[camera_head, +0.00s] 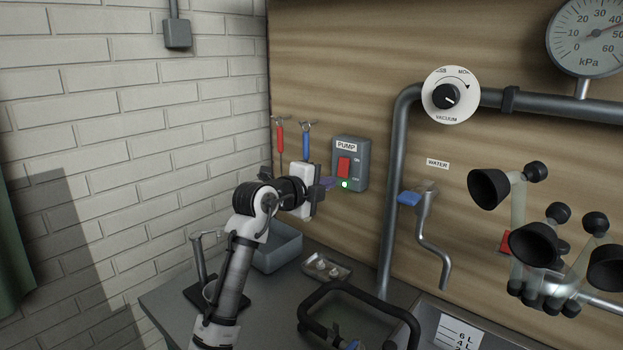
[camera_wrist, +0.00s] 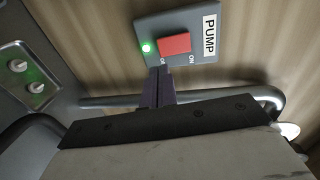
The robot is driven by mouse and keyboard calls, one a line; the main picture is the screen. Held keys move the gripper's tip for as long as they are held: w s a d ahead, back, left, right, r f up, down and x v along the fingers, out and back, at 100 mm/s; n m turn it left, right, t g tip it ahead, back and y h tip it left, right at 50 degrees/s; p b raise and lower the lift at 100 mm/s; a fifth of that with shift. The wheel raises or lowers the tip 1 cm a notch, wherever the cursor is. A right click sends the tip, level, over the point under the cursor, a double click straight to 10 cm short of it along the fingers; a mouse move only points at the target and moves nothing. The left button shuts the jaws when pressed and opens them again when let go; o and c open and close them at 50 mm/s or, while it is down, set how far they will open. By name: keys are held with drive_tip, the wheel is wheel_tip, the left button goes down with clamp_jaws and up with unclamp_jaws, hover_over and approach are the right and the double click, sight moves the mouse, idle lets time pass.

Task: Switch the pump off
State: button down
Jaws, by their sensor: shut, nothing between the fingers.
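The pump switch is a grey box (camera_head: 364,151) labelled PUMP on the wooden wall, with a red rocker (camera_head: 344,167) and a lit green lamp (camera_head: 345,185) below it. In the wrist view the red rocker (camera_wrist: 174,44) and green lamp (camera_wrist: 146,47) show, with ON and partly hidden OFF markings. My gripper (camera_head: 331,183) is shut and empty, its fingertips just beside the lower part of the box. In the wrist view the shut fingers (camera_wrist: 157,84) reach to the OFF edge of the box; whether they touch it I cannot tell.
A vertical grey pipe (camera_head: 388,220) and a blue-handled water tap (camera_head: 420,205) stand right of the box. Red (camera_head: 281,140) and blue (camera_head: 306,143) handled tools hang to its left. Below are a grey bin (camera_head: 278,250), a small tray (camera_head: 327,280) and a black-handled vessel (camera_head: 350,320).

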sight(345, 178)
drive_tip(key=p+x, duration=0.1)
drive_tip(key=x, duration=0.3)
drive_tip(key=shift+w+d+p, duration=0.1)
drive_tip(key=shift+p, duration=0.25)
drive_tip(key=shift+w+d+f, duration=0.1)
drive_tip(key=shift+w, duration=0.05)
drive_tip(key=shift+w+d+f+b, duration=0.25)
drive_tip(key=shift+f+b, duration=0.15)
drive_tip(key=shift+b, duration=0.5)
drive_tip(key=shift+a+r+p, duration=0.1)
drive_tip(key=shift+r+p, duration=0.15)
drive_tip(key=shift+p, duration=0.1)
drive_tip(key=shift+s, duration=0.1)
